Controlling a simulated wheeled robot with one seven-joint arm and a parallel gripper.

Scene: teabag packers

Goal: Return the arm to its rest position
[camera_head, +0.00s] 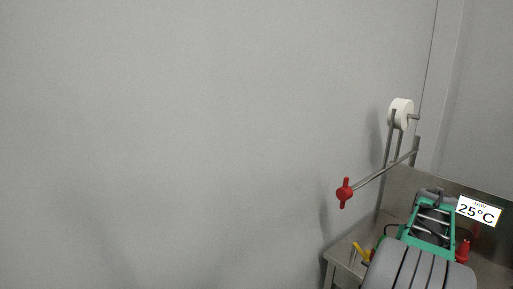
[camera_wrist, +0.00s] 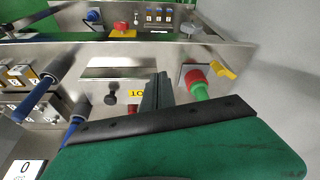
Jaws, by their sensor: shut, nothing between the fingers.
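In the wrist view, two dark fingers of my gripper (camera_wrist: 158,92) stand close together above a black-edged green body at the bottom. The fingers are shut and nothing shows between them. Behind them is a steel machine panel (camera_wrist: 215,55); I cannot tell how far it is from the fingertips. I do not make out my gripper in the head view.
In the wrist view, the panel carries a red-and-green knob (camera_wrist: 194,82), a yellow handle (camera_wrist: 223,69) and a black knob (camera_wrist: 111,98). Blue-ended rods (camera_wrist: 58,68) stick out at left. The head view shows a red handle (camera_head: 344,193), a white roll (camera_head: 401,113) and a bare grey wall (camera_head: 180,130).

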